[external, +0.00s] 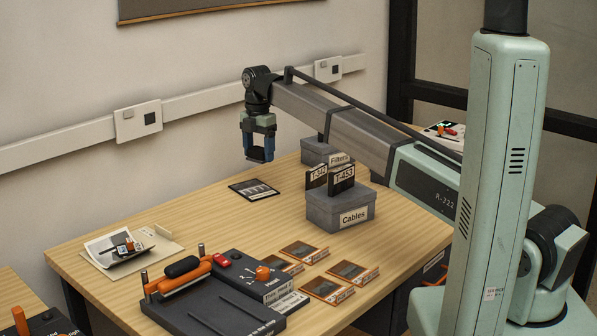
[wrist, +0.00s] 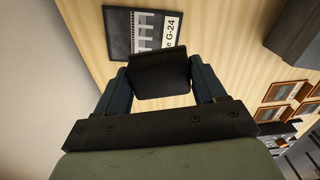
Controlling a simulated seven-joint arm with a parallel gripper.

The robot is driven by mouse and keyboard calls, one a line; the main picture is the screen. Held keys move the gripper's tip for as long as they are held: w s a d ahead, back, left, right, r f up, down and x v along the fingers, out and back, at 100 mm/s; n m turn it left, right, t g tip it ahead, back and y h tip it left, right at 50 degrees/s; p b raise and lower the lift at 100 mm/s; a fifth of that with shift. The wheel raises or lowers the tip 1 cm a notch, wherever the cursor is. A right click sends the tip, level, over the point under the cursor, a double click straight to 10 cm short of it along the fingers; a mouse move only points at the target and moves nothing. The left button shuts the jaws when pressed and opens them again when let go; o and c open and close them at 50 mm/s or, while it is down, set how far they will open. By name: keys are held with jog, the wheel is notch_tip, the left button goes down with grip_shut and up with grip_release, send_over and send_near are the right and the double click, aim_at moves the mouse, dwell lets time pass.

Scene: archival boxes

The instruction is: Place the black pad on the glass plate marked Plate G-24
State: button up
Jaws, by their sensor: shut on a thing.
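My gripper (external: 259,155) is above the table near its back edge, pointing down. In the wrist view its two blue fingers (wrist: 162,82) are shut on the black pad (wrist: 161,68), a flat dark piece held between them. The pad is hard to make out in the external view. The glass plate (external: 254,189), dark with pale shapes and a white label, lies flat on the table below the gripper. In the wrist view the plate (wrist: 119,35) lies beyond the pad, which hides part of it; the label reads "e G-24". The pad looks apart from the plate.
A grey box labelled Cables (external: 340,210) with upright cards stands to the right of the plate. Several orange-framed plates (external: 325,290) lie nearer the front. A dark device with an orange handle (external: 215,305) is front left, beside papers (external: 108,245). Bare wood surrounds the plate.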

aim_at(252, 148)
jog(key=shift+w+a+r+m, duration=0.1)
jog(key=shift+w+a+m, duration=0.05)
jog(key=shift+w+a, duration=0.45)
jog(key=shift+w+a+r+m, duration=0.15)
jog(key=shift+w+a, duration=0.2)
jog(key=shift+w, duration=0.3)
jog(key=shift+f, duration=0.6)
notch_tip(252, 148, down, 9)
jog(key=shift+r, duration=0.1)
jog(key=shift+f, duration=0.2)
jog(key=o, duration=1)
jog(key=shift+r, duration=0.15)
notch_tip(252, 148, up, 12)
